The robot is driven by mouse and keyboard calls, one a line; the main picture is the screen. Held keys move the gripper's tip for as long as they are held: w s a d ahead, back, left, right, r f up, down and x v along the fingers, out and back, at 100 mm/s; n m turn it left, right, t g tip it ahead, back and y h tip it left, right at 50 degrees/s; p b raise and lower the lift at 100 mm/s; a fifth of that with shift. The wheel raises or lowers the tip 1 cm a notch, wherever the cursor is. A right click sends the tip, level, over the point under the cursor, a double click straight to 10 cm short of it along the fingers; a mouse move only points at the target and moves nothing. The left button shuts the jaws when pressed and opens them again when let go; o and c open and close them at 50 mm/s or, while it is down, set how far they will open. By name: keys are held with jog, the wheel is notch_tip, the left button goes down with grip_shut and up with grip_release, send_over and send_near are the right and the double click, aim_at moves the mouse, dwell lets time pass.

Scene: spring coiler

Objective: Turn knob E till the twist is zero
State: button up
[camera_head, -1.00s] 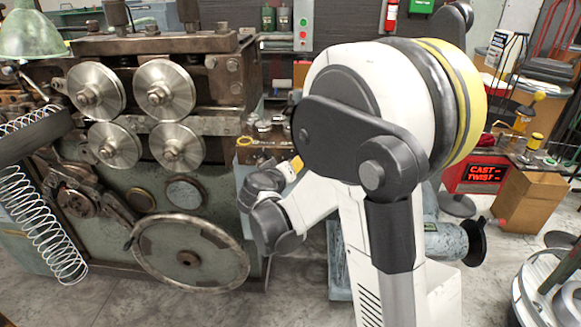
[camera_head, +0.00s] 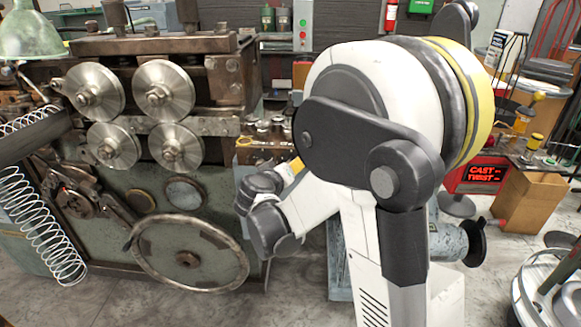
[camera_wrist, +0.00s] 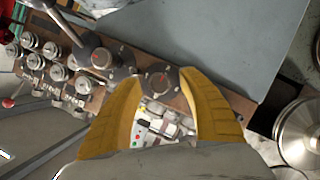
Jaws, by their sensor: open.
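In the wrist view my gripper (camera_wrist: 160,78) has its two yellow fingers spread apart. A dark round knob with a red mark (camera_wrist: 158,80) shows between the fingertips; I cannot tell whether they touch it. A similar dark knob with a red mark (camera_wrist: 101,58) sits to its left on the same brown panel (camera_wrist: 122,54). No letters are readable, so I cannot tell which is knob E. In the head view the red readout (camera_head: 484,174) shows CAST and TWIST lines; their values are too small to read. My arm mostly hides the gripper there.
Several metal knobs (camera_wrist: 52,48) crowd the panel's left side, with a lever (camera_wrist: 68,28) beside the left dark knob. In the head view the coiler's rollers (camera_head: 164,90) and handwheel (camera_head: 190,254) stand left of my arm. A wooden box (camera_head: 530,201) stands near the readout.

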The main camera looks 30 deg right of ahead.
jog(key=v, duration=1.1)
jog(key=shift+s, duration=0.1)
